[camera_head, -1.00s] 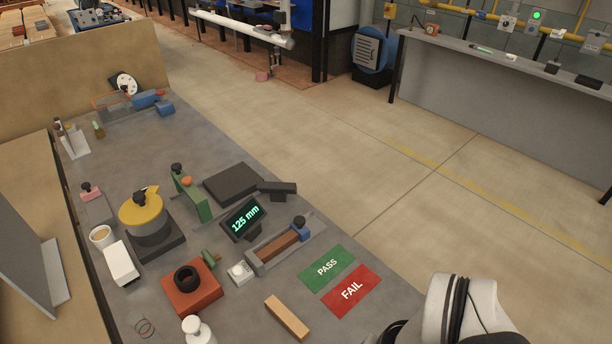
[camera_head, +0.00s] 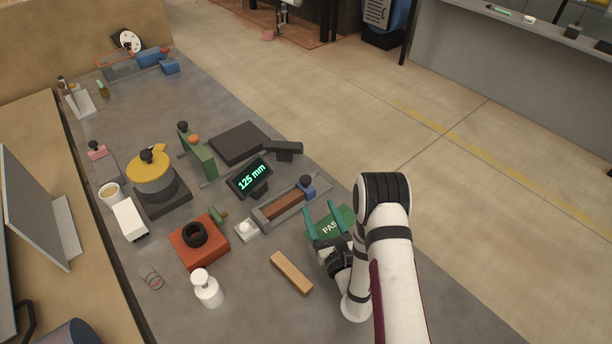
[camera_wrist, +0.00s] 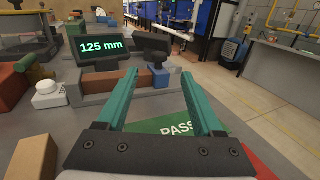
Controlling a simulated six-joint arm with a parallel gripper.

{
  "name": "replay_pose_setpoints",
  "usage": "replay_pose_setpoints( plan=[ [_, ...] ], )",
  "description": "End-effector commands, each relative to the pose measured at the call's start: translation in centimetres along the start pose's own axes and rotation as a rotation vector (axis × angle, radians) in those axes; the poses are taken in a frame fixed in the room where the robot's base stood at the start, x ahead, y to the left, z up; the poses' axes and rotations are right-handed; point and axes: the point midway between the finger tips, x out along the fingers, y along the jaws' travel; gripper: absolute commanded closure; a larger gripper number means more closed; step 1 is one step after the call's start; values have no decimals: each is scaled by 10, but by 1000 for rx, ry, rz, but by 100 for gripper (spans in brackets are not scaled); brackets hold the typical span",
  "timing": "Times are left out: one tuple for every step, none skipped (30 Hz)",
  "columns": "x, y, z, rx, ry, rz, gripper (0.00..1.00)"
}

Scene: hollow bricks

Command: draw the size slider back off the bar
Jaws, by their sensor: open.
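The size slider (camera_head: 306,188) is a blue block with a dark round knob, near the far right end of a grey measuring bar (camera_head: 262,223). A brown brick (camera_head: 282,208) lies along the bar, its right end close to or against the slider; I cannot tell if they touch. The display (camera_head: 250,178) behind reads 125 mm. My gripper (camera_head: 321,212) is open and empty, above the green PASS mat in front of the slider. In the wrist view, the slider (camera_wrist: 160,78) shows between and beyond the teal fingertips (camera_wrist: 158,74), apart from them.
The green PASS mat (camera_head: 345,214) is partly under my gripper. A tan block (camera_head: 291,272), a white button box (camera_head: 246,230) and a red block with a black ring (camera_head: 198,243) stand nearby. A dark tilted block (camera_head: 284,148) is behind the slider. The bench's right edge is close.

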Motion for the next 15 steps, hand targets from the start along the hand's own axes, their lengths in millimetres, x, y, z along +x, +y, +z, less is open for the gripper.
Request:
replay_pose_setpoints(
  plan=[
    [16,1,2,0,-5,2,32],
    [25,1,1,-2,-5,3,32],
    [38,1,2,-1,-5,4,32],
    [47,1,2,0,-5,3,32],
    [56,1,1,-1,-5,3,32],
    [66,1,2,2,-4,2,32],
    [74,1,1,1,-4,2,32],
    [81,1,1,2,-3,3,32],
    [89,1,1,3,-3,2,32],
    [94,1,1,3,-2,1,32],
    [99,1,1,3,-1,2,32],
    [104,0,1,2,-2,1,32],
    [108,1,1,3,-2,2,32],
    [110,1,1,3,-1,2,32],
    [113,0,1,3,0,1,32]
  ],
)
